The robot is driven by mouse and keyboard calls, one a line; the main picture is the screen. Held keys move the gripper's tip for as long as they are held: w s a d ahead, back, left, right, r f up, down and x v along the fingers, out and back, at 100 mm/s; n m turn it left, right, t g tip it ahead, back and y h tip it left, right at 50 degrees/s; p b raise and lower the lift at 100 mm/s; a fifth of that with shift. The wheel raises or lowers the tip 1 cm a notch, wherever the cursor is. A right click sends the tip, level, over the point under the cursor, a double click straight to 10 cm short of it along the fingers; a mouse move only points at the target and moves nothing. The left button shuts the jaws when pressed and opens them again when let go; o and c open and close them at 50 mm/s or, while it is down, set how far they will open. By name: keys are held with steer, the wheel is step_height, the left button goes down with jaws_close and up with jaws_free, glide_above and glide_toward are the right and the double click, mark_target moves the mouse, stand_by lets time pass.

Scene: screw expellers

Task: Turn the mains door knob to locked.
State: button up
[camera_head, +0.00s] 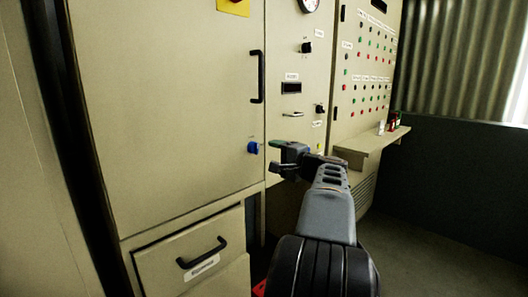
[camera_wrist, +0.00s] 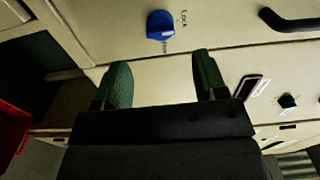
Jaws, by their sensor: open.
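The mains door knob (camera_head: 253,148) is blue and sits on the large beige cabinet door, below the black door handle. In the wrist view the blue knob (camera_wrist: 161,25) is near the top, beside a "Lock" label (camera_wrist: 184,19), with a second small label partly visible by it. My gripper (camera_head: 281,155) is just right of the knob in the head view, apart from it. In the wrist view my gripper's (camera_wrist: 158,78) two green-padded fingers are spread with nothing between them, and the knob lies beyond their tips. The knob's exact pointer direction is hard to tell.
A black door handle (camera_head: 258,77) is above the knob. A drawer with a black handle (camera_head: 202,252) is below left. To the right are a panel with several coloured buttons (camera_head: 371,70) and a small shelf (camera_head: 372,141). A red object (camera_wrist: 12,122) is at the wrist view's left.

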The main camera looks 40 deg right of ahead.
steer(key=shift+s, duration=2.65)
steer(key=w+a+r+n+g+y+p, duration=0.1)
steer(key=w+a+n+g+y+p, duration=0.2)
steer(key=a+p, duration=0.65)
steer(key=w+a+r+n+g+y+p, duration=0.1)
steer(key=a+n+g+p, duration=0.4)
steer(key=a, duration=0.7)
steer(key=s+a+r+n+g+h+p, duration=0.2)
steer(key=s+a+n+g+h+p, duration=0.2)
steer(key=s+a+n+p, duration=0.5)
steer(key=s+a+g+p, duration=0.1)
steer(key=a+g+p, duration=0.1)
steer(key=p, duration=0.5)
steer(key=shift+s+a+r+n, duration=0.25)
steer(key=shift+a+n, duration=0.15)
steer(key=shift+a, duration=0.3)
